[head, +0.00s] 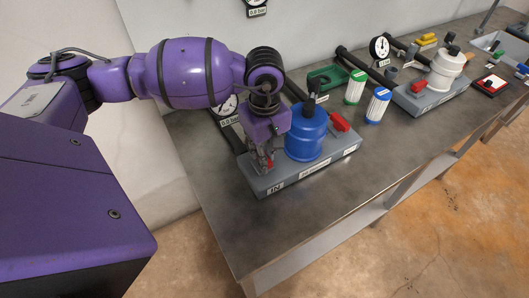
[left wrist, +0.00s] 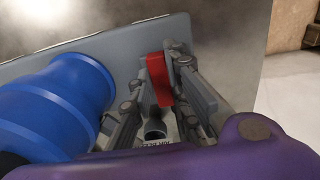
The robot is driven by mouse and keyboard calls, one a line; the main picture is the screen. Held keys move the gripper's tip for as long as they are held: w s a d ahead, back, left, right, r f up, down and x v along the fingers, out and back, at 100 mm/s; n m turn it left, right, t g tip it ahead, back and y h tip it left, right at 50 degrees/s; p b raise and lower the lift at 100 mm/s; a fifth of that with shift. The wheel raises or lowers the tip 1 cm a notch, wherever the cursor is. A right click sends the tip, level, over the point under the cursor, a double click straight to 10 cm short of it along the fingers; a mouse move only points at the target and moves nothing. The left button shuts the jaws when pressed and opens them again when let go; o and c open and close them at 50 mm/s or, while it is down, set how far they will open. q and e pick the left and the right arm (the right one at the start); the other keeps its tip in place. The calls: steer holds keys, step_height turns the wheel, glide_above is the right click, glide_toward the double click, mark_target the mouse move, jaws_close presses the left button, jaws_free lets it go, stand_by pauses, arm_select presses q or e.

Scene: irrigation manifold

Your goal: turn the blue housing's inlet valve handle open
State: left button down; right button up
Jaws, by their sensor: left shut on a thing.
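The blue housing (head: 307,137) stands upright on a grey base block (head: 310,172) with an "IN" label near its left end. It also fills the left of the left wrist view (left wrist: 60,98). The red inlet valve handle (left wrist: 158,80) is on the "IN" side, beside the housing. My left gripper (head: 265,162) points down over that end. In the left wrist view my left gripper (left wrist: 164,68) has its fingers on either side of the red handle, shut on it. In the head view the gripper hides most of this handle. My right gripper is out of view.
A second red handle (head: 339,121) is on the housing's other side. Filter cartridges with green (head: 355,87) and blue (head: 377,105) caps stand to the right. A green tray (head: 327,77) lies behind. A white housing (head: 446,70) stands farther right. Bare bench lies in front.

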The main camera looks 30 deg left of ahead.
arm_select(q)
steer(key=shift+n, duration=0.3)
steer(key=n, duration=0.4)
steer(key=shift+w, duration=0.15)
steer(key=n, duration=0.5)
steer(key=shift+w, duration=0.25)
steer(key=n, duration=0.5)
steer(key=shift+w+a+r+n, duration=0.1)
steer(key=shift+w+n, duration=0.05)
steer(key=shift+n, duration=0.15)
steer(key=shift+n+p, duration=0.3)
steer(key=shift+n, duration=0.9)
steer(key=shift+w, duration=0.1)
steer(key=shift+a+n, duration=0.1)
steer(key=shift+n, duration=0.2)
steer(key=c, duration=1.7)
jaws_free()
steer(key=shift+o, duration=0.2)
